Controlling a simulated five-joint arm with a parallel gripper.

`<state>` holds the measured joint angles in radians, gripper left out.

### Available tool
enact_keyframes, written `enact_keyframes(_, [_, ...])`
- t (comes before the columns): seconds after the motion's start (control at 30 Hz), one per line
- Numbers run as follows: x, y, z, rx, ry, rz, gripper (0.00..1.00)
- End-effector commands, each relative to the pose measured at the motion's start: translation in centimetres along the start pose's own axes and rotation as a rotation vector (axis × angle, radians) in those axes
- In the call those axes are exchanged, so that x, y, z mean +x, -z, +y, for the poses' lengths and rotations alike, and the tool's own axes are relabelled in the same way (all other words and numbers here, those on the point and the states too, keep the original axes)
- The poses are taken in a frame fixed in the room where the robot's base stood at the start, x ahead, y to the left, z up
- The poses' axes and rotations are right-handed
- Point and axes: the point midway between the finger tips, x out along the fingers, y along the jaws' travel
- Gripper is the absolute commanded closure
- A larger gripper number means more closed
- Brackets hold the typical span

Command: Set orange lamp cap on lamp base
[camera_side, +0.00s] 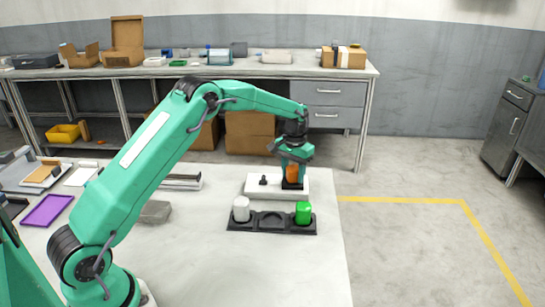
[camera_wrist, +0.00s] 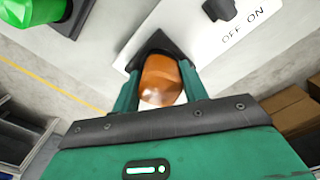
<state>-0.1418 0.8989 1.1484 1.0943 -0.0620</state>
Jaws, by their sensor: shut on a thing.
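The orange lamp cap (camera_wrist: 160,80) is between the two fingers of my gripper (camera_wrist: 160,88), which is shut on it. In the side view the cap (camera_side: 292,173) shows under my gripper (camera_side: 293,170), directly above the black square lamp base (camera_side: 291,185). The lamp base (camera_wrist: 150,48) also shows behind the cap in the wrist view. It sits at the right end of a white switch box (camera_side: 262,192). The cap appears upright on or just over the base; the frames do not show clearly whether they touch.
A black holder (camera_side: 271,224) stands in front of the box, with a white cap (camera_side: 241,209) at left, an empty middle place and a green cap (camera_side: 303,212) at right. A black switch knob (camera_side: 263,180) rises from the box. A grey block (camera_side: 154,212) lies further left.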

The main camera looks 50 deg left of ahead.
Motion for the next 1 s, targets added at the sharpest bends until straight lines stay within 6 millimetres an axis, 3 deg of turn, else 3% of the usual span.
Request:
enact_keyframes(0.17, [0.3, 0.0, 0.0, 0.000, 0.000, -0.001, 0.80])
enact_keyframes(0.2, [0.3, 0.0, 0.0, 0.000, 0.000, -0.001, 0.55])
enact_keyframes(0.27, [0.3, 0.0, 0.0, 0.000, 0.000, 0.000, 0.48])
enact_keyframes(0.63, [0.1, 0.0, 0.0, 0.000, 0.000, 0.000, 0.48])
enact_keyframes(1.0, [-1.8, 0.0, 0.0, 0.000, 0.000, 0.001, 0.48])
